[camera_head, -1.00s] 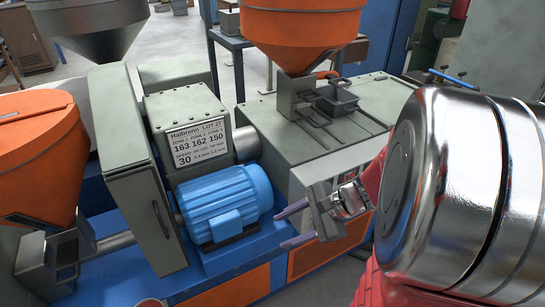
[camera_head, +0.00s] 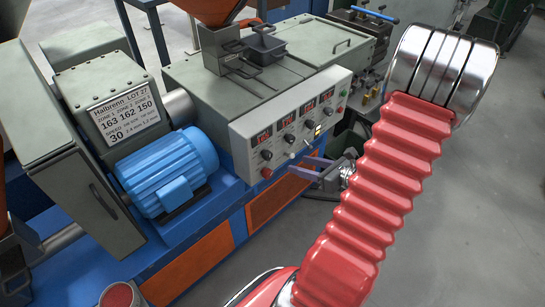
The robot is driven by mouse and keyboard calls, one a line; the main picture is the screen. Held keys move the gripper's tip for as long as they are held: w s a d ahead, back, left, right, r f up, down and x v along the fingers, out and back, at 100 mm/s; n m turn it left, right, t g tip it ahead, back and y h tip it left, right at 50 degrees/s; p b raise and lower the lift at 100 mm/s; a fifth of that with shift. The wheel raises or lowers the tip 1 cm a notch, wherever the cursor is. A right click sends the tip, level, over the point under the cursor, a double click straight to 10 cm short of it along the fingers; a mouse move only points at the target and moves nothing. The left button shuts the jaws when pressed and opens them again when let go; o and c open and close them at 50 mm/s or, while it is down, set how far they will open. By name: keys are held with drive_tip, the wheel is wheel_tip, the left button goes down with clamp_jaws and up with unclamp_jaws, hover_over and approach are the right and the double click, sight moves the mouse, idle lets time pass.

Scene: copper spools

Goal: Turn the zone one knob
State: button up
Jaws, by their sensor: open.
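The control panel (camera_head: 246,134) is a pale box on the machine's front. It carries a row of red number displays with dark round knobs below. The leftmost knob (camera_head: 266,155) sits under the leftmost display (camera_head: 263,137); the knob labels are too small to read, so I cannot tell which is zone one. My gripper (camera_head: 294,164) is open and empty, its two purple-grey fingers pointing left. In the picture it lies just below the panel's lower right part, right of the leftmost knob. I cannot tell its distance from the panel face.
A red button (camera_head: 266,173) is at the panel's lower left. A blue motor (camera_head: 168,168) stands left of the panel, beside a grey housing with a setting label (camera_head: 123,118). An orange hopper (camera_head: 216,8) is above. Grey floor (camera_head: 455,220) is open at the right.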

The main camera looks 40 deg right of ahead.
sight(270, 156)
drive_tip(key=shift+w+a, duration=0.1)
drive_tip(key=shift+w, duration=0.1)
drive_tip(key=x, duration=1.3)
drive_tip(key=shift+w+a+f, duration=0.1)
drive_tip(key=shift+w+a, duration=0.05)
drive_tip(key=shift+w, duration=0.1)
drive_tip(key=shift+c, duration=0.5)
drive_tip(key=c, duration=0.9)
drive_tip(key=shift+c, duration=0.3)
